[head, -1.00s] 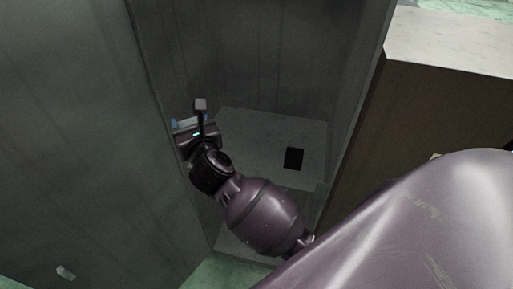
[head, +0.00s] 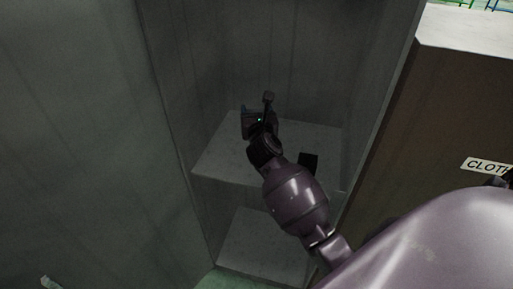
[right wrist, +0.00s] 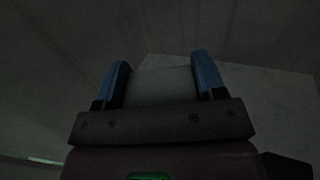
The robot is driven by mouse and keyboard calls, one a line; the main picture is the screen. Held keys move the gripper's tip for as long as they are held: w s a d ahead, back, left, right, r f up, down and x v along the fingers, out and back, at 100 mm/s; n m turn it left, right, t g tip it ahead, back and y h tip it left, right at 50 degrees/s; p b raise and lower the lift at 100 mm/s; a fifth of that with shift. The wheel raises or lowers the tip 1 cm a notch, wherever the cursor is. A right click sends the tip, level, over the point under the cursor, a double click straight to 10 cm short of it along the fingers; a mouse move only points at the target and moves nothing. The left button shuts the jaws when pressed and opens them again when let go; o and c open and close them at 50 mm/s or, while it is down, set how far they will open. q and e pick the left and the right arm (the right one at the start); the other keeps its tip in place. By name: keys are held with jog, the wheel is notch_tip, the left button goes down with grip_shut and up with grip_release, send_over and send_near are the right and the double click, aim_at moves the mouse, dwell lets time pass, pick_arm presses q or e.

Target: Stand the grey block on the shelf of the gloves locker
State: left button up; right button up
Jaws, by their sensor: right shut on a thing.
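The grey block (right wrist: 163,84) shows in the right wrist view as a pale grey face between the two blue fingers. My right gripper (right wrist: 163,75) is shut on it. In the head view my right gripper (head: 247,112) is inside the open grey locker, by the back left part of the upper shelf (head: 218,160). The block is hidden there by the gripper and wrist. I cannot tell whether it touches the shelf. My left gripper is not in view.
A black flat-looking object (head: 308,162) lies on the shelf, right of my forearm. A lower level (head: 250,245) is below. The locker's walls stand close on both sides. A brown cabinet (head: 455,110) with a label (head: 485,166) reading "CLOTH" stands at the right.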

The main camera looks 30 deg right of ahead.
notch_tip(320, 180, down, 6)
jog(key=shift+r+b, duration=0.1)
jog(key=shift+b, duration=0.8)
jog(key=shift+f, duration=0.55)
notch_tip(320, 180, down, 6)
jog(key=b, duration=0.3)
jog(key=shift+r, duration=0.25)
jog(key=shift+f, duration=0.15)
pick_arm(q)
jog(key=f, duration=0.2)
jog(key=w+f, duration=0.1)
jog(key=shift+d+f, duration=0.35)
pick_arm(e)
jog(key=o, duration=1)
